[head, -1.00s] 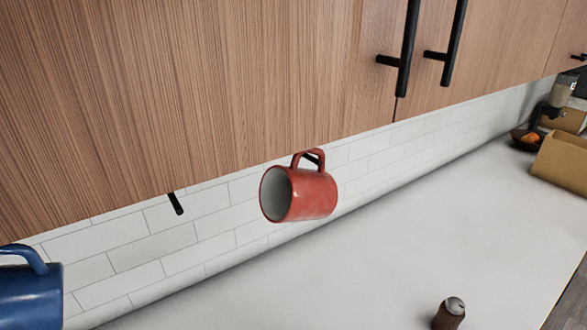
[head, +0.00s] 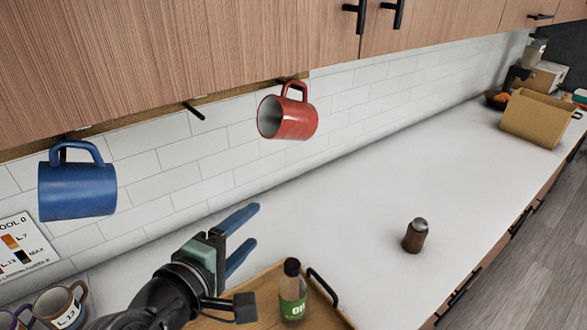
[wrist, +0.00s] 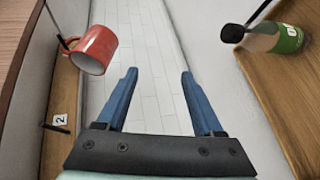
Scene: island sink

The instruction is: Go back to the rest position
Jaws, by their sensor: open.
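My gripper (head: 250,238) is open and empty above the white counter, pointing right in the head view. Its two blue fingers (wrist: 158,98) stand apart in the wrist view with only white tile seen between them. A red mug (head: 289,116) hangs by its handle from a hook under the wooden cabinet, up and to the right of my gripper. The red mug also shows at the upper left of the wrist view (wrist: 94,50). A blue mug (head: 78,190) hangs from under the cabinet at the left, apart from my gripper.
An empty black hook (head: 194,111) is between the mugs. A wooden tray (head: 262,305) with a green-labelled oil bottle (head: 293,290) is below my gripper. A brown shaker (head: 415,235) stands on the counter (head: 370,180). More mugs (head: 60,305) are at lower left. A cardboard box (head: 540,118) stands far right.

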